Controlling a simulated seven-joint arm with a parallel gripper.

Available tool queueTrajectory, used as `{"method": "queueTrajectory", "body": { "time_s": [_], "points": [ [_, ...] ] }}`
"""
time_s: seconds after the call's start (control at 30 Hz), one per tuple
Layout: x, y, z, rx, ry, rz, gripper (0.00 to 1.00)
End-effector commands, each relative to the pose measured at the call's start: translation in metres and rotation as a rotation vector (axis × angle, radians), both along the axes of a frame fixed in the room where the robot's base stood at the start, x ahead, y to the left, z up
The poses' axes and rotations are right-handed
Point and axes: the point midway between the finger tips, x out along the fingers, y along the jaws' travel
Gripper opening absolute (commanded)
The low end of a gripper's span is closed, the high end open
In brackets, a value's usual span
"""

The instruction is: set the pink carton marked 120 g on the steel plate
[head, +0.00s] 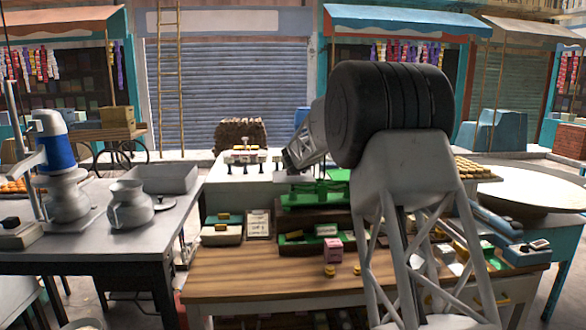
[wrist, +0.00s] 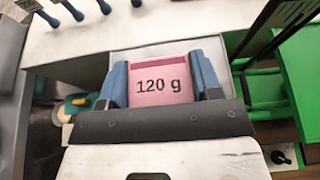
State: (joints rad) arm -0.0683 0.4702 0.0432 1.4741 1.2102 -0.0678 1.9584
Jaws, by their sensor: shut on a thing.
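The pink carton marked 120 g (wrist: 158,85) is between the two blue fingers of my gripper (wrist: 161,82) in the wrist view, its label facing the camera. My gripper is shut on it. A pale grey flat panel (wrist: 218,50) shows behind and around the carton; it looks like the steel plate. I cannot tell whether the carton touches it. In the head view my gripper (head: 293,163) is over the pale counter behind the green scale (head: 318,200), and the held carton cannot be made out there.
Another pink carton (head: 333,250) stands on the wooden table (head: 250,285), with small yellow pieces near it. Green scale parts (wrist: 300,75) are close on the right in the wrist view. Blue-handled things (wrist: 72,10) lie at its upper left. A steel jug (head: 130,205) stands far left.

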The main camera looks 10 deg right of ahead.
Motion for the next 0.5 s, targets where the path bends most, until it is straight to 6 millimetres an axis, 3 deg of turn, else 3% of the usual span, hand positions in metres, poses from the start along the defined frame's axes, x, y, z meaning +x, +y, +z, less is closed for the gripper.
{"method": "queueTrajectory", "body": {
  "time_s": [0.5],
  "points": [
    [-0.0004,0.0000,-0.0111,0.000,0.000,0.000,0.32]
  ]
}}
